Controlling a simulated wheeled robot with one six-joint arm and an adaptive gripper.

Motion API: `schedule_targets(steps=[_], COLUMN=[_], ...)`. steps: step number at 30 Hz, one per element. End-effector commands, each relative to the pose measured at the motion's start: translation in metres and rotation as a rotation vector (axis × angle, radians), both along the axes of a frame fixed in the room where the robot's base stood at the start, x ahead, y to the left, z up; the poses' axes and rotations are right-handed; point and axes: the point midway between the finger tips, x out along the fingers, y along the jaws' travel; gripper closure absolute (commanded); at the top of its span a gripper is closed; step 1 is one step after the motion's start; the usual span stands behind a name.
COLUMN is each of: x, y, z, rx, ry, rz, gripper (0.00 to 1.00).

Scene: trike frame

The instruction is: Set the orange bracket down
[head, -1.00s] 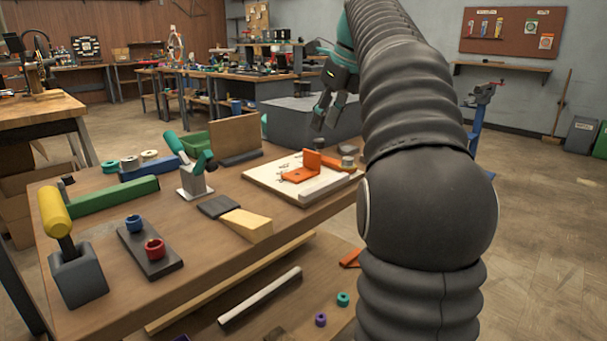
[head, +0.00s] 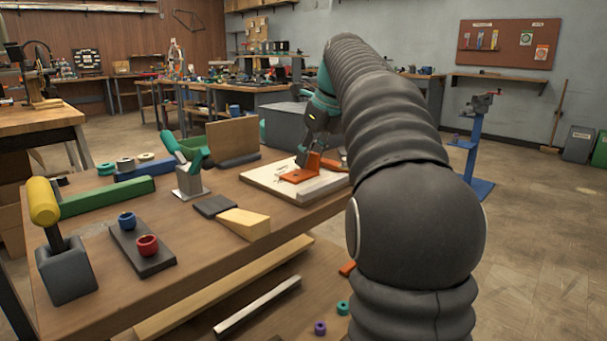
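The orange bracket (head: 297,177) rests on a pale board (head: 262,176) near the far right end of the workbench. It is L-shaped, with a flat foot on the board and an upright plate. My gripper (head: 304,156) is lowered to the bracket, its dark fingers at the upright plate. One finger shows in front of or beside the plate; the other is hard to make out. I cannot tell whether the fingers grip the plate or stand apart from it.
A light bar (head: 322,188) lies along the board's near edge. A wooden upright panel (head: 233,137), a green-handled clamp (head: 190,165), a yellow wedge (head: 245,223) and a yellow-headed mallet (head: 45,205) stand on the workbench (head: 200,255). My arm hides the bench's right end.

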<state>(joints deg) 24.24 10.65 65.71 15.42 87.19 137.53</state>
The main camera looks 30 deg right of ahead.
Motion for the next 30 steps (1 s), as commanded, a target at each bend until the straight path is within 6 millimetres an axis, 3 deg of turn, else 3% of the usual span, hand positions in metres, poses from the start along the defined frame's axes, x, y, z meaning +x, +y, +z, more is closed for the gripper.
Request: schedule_targets(steps=[2,3,7,22,26,30], x=[0.000,0.000,0.000,0.000,0.000,0.001], y=[0.000,0.000,0.000,0.000,0.000,0.000], z=[0.001,0.001,0.001,0.005,0.014,0.036], rx=[0.000,0.000,-0.001,-0.001,-0.001,-0.002], ry=[0.000,0.000,0.000,-0.003,-0.004,-0.005], rz=[0.000,0.000,0.000,0.000,0.000,0.000], gripper=[0.62,0.68,1.00,1.00,1.00,1.00])
